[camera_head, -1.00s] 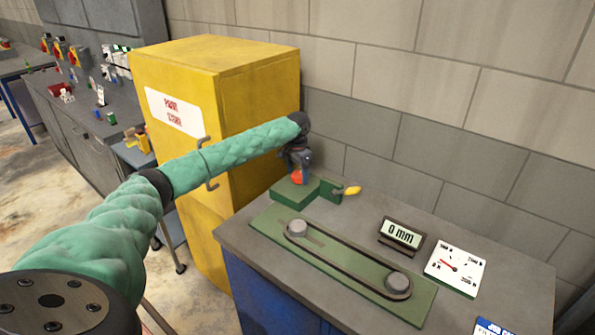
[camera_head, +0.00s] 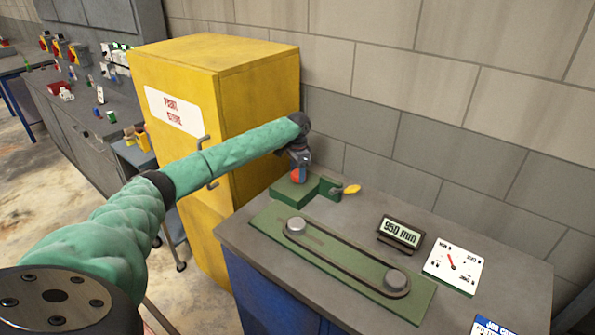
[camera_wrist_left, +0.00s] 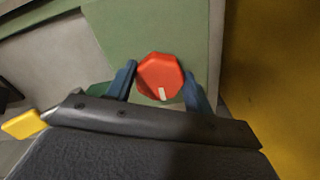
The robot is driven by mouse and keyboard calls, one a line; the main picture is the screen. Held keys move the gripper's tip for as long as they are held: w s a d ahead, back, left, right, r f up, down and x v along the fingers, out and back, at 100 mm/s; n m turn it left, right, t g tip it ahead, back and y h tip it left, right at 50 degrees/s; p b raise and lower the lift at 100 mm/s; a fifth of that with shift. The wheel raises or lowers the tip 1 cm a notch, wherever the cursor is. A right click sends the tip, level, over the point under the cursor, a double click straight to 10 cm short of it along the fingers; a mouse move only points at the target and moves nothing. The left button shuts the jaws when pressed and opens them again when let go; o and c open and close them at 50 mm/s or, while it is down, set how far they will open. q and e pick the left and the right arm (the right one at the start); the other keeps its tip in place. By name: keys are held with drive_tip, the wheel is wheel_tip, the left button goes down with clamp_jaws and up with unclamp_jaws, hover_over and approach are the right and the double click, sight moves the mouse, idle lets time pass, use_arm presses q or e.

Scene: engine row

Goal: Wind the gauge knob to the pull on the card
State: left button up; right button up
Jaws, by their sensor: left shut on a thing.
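A red faceted knob (camera_head: 296,176) sits on a green block (camera_head: 293,190) at the back left of the bench. My left gripper (camera_head: 299,163) is down over it. In the left wrist view the blue fingers of the gripper (camera_wrist_left: 160,84) are shut on the knob (camera_wrist_left: 160,72), one each side, and its white mark faces the bottom of the picture. A white dial gauge (camera_head: 464,272) has a red needle pointing up and left. A display (camera_head: 401,232) reads 950 mm. A blue-headed job card (camera_head: 489,327) is cut off at the bottom edge; its text is unreadable.
A belt on two pulleys runs along a green plate (camera_head: 260,222) on the grey bench. A yellow-gripped lever (camera_head: 352,189) stands right of the knob. A tall yellow cabinet (camera_head: 248,95) is close on the left, behind my arm. A block wall backs the bench.

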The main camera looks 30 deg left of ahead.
use_arm(q)
drive_tip(key=shift+r+m, duration=0.15)
drive_tip(key=shift+m, duration=0.65)
drive_tip(key=shift+w+m, duration=0.1)
drive_tip(key=shift+m, duration=0.5)
drive_tip(key=shift+a, duration=0.1)
use_arm(e)
drive_tip(key=s, duration=0.1)
drive_tip(key=s+f, duration=0.1)
drive_tip(key=s, duration=0.1)
drive_tip(key=shift+s+a, duration=0.1)
drive_tip(key=shift+a, duration=0.1)
drive_tip(key=shift+w+r, duration=0.15)
drive_tip(key=shift+w, duration=0.15)
